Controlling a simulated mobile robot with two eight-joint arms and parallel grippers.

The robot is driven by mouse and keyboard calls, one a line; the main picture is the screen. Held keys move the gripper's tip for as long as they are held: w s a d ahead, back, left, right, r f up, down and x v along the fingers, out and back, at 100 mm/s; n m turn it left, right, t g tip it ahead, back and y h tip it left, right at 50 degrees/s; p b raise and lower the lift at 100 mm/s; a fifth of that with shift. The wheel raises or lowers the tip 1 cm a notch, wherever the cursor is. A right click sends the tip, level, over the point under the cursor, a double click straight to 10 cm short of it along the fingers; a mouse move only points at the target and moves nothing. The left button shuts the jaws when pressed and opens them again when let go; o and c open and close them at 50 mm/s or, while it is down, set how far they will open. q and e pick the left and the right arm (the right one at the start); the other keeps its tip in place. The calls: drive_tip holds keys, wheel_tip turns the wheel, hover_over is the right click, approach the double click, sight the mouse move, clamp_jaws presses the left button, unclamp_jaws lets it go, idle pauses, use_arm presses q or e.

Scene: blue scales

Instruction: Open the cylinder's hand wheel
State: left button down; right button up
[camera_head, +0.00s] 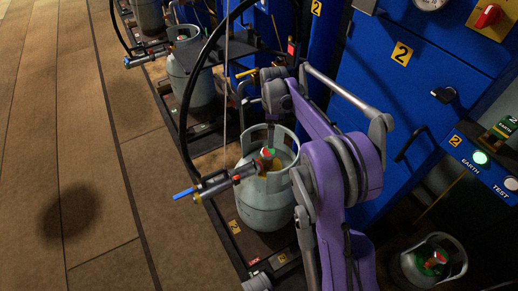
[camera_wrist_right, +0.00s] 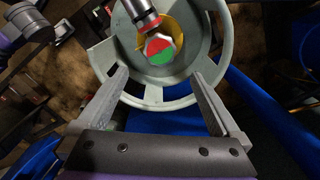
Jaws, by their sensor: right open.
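The grey gas cylinder (camera_head: 265,208) stands upright on a low dark rack, with a cut-out collar around its top. Its hand wheel (camera_head: 267,152), red and green, sits inside the collar; the wheel also shows in the wrist view (camera_wrist_right: 160,50) as a half-red, half-green knob above a yellow-brass valve. My right gripper (camera_wrist_right: 160,75) is open, and nothing is between its fingers. The fingers point toward the collar, one on each side of the wheel's line, and appear apart from the wheel. My left gripper is not in view.
A hose connector (camera_head: 215,184) with a blue lever joins the valve from the left. Blue cabinets (camera_head: 400,80) stand close at right. The floor at left is clear.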

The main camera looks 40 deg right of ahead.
sight(270, 152)
wheel_tip(270, 152, down, 10)
drive_tip(key=shift+s+r+b, duration=0.1)
drive_tip(key=shift+r+b, duration=0.1)
drive_tip(key=shift+b, duration=1)
drive_tip(key=c, duration=1.2)
drive_tip(key=shift+c, duration=0.2)
